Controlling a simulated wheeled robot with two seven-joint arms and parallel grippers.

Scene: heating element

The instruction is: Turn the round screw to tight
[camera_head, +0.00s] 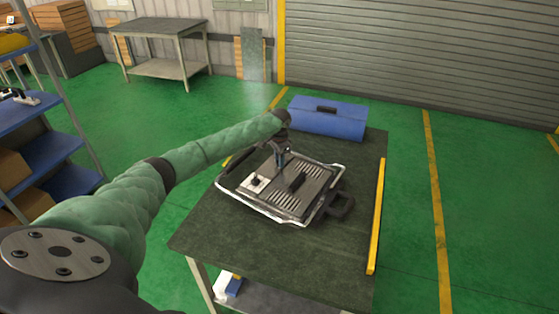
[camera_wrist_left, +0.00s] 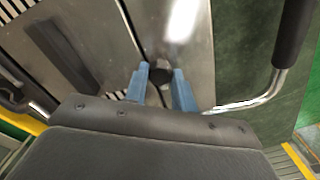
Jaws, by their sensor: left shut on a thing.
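The heating element (camera_head: 280,203), a metal device with ribbed plates and a chrome frame, lies on the dark table. My left gripper (camera_head: 282,158) reaches down to its far edge. In the left wrist view my left gripper (camera_wrist_left: 161,88) has its blue fingers on either side of the dark round screw (camera_wrist_left: 160,73), shut on it. The screw sits at a seam in the metal plate. Its marks and how tight it is cannot be seen. In the head view the screw is hidden by the gripper. My right gripper is not in view.
A blue toolbox (camera_head: 328,117) stands at the far end of the table (camera_head: 225,235). A yellow level (camera_head: 376,217) lies along the right edge. A black handle (camera_head: 340,205) sticks out at the device's right. The near part of the table is clear.

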